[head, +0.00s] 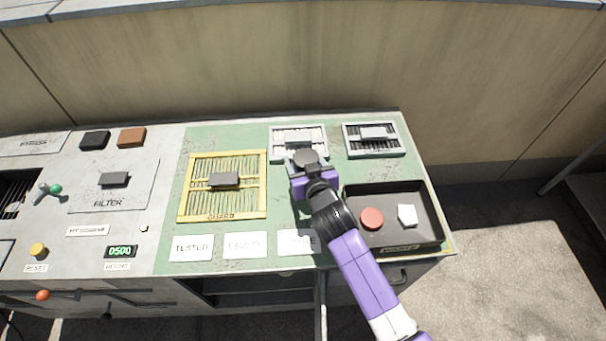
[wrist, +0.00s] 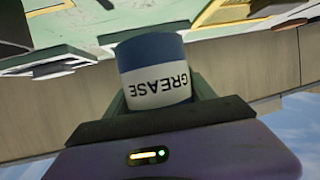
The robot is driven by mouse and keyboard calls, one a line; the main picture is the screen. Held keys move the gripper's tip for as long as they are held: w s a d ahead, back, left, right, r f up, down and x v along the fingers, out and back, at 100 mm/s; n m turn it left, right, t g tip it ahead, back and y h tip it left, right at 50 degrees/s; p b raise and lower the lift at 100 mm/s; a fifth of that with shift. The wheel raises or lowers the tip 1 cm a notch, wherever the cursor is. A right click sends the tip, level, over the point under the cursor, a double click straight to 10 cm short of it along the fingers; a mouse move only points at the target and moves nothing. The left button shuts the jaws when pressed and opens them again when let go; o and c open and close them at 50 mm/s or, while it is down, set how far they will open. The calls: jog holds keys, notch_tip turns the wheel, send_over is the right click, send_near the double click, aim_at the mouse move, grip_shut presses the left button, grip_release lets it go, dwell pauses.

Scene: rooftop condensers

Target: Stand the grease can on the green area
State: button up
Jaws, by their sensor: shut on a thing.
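The grease can shows in the wrist view (wrist: 152,75) as a blue and white cylinder with the word GREASE upside down in the picture. In the head view its dark grey round top (head: 306,157) shows at the tip of my gripper (head: 305,172). My gripper is shut on the can's sides. The green area (head: 280,200) is the worn green part of the bench top, and the can is over it, between the yellow guard and the black tray. Whether the can's base touches the surface I cannot tell.
The yellow guard (head: 222,213) lies left of the can. The black tray (head: 437,218) at right holds a red disc (head: 372,218) and a white piece (head: 407,215). White label cards (head: 192,248) line the front.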

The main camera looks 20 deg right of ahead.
jog(key=shift+f+b, duration=0.5)
jog(key=shift+f, duration=2.45)
jog(key=shift+f, duration=0.2)
jog(key=o, duration=1.8)
jog(key=shift+r, duration=0.25)
jog(key=v, duration=1.2)
jog(key=shift+d+f, duration=0.1)
jog(key=shift+f, duration=0.05)
jog(key=shift+s, duration=0.15)
